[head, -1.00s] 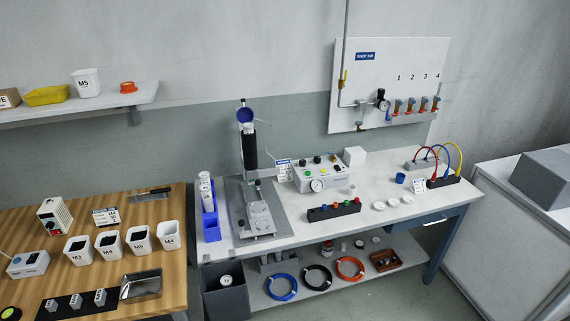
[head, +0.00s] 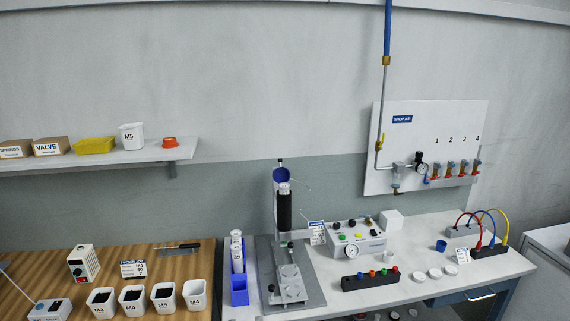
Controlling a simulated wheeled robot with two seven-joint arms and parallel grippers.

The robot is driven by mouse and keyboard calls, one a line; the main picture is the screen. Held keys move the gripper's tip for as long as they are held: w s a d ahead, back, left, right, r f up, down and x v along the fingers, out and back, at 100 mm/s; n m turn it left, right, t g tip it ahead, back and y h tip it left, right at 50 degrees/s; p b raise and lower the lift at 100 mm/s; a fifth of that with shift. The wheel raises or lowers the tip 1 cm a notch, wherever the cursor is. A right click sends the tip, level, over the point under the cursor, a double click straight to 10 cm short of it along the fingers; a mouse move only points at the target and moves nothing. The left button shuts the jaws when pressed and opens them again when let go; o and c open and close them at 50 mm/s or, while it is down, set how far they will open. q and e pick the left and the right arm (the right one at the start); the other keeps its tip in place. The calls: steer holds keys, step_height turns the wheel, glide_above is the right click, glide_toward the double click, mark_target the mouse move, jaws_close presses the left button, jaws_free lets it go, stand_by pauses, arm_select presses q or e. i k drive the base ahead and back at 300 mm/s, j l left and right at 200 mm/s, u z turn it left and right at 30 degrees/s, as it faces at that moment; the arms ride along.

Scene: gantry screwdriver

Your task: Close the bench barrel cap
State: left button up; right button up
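On the bench, a black upright barrel (head: 284,210) stands on a metal press-like stand (head: 290,282). Its top end is pale. A round blue cap (head: 282,175) stands tilted up above the barrel's top, apart from the barrel's mouth, so the barrel looks open. Whether the cap is hinged to the barrel is too small to tell. Neither of my grippers is in view.
A control box with gauge (head: 358,240) stands right of the stand, with a black block of coloured fittings (head: 370,279) in front. A blue rack with white barrels (head: 238,275) stands to the left. A shelf (head: 100,158) hangs at upper left.

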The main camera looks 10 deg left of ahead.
mark_target(280, 173)
steer(key=i+j, duration=0.45)
steer(key=i+l+u, duration=0.5)
steer(key=l+u, duration=0.2)
steer(key=i+l+u, duration=0.15)
steer(key=l+u, duration=0.2)
